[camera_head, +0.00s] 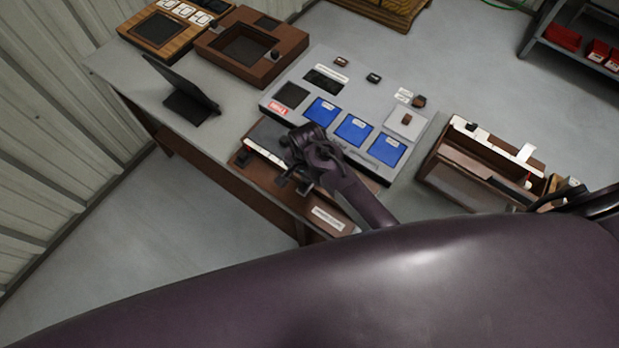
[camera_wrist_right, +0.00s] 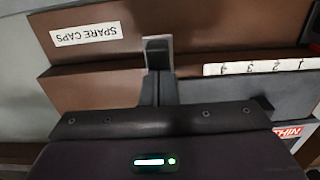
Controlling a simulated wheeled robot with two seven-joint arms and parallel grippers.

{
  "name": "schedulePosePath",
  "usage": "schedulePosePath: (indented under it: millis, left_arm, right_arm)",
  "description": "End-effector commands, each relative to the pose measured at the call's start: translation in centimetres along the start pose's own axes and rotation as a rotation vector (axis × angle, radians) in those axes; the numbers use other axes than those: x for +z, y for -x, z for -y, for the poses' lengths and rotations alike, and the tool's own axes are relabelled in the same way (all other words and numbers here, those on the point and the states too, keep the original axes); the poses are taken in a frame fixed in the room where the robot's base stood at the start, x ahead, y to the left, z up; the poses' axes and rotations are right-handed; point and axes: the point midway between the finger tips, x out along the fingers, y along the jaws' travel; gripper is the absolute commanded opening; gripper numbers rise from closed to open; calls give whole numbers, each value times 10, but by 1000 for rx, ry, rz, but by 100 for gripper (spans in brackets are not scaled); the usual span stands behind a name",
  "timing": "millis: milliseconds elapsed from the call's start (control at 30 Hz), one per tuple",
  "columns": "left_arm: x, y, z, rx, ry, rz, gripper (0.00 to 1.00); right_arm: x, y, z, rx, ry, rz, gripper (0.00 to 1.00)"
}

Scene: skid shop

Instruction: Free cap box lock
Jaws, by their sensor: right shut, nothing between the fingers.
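The cap box (camera_head: 340,205) is a brown box at the table's front edge, with a white label (camera_head: 328,218). In the right wrist view the brown box (camera_wrist_right: 200,25) carries an upside-down "SPARE CAPS" label (camera_wrist_right: 86,34). My right gripper (camera_head: 290,181) is over the left part of the box, its fingers pointing down and left. In the right wrist view its fingertips (camera_wrist_right: 157,52) are together and empty, in front of a small pale plate edge at the brown step. The fingers hide part of this spot, and I cannot make out a lock or tell whether they touch. My left gripper is not in view.
A grey panel (camera_head: 312,83) with blue squares lies behind the box. A dark tablet stand (camera_head: 185,95) and brown trays (camera_head: 250,45) stand to the left. A brown open-topped caddy (camera_head: 470,175) is at the right. My own arm covers the foreground.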

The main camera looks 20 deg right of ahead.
Motion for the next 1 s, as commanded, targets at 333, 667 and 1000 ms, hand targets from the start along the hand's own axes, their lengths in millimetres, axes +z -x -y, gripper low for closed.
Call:
schedulePosePath:
  millis: [333, 667, 1000]
  left_arm:
    - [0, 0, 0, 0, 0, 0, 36]
    - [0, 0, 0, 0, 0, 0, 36]
    - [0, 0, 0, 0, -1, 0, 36]
  right_arm:
    - [-8, 1, 0, 0, -1, 0, 0]
    - [-8, 32, 1, -2, 0, -2, 0]
    - [-8, 66, 0, -2, -1, -2, 0]
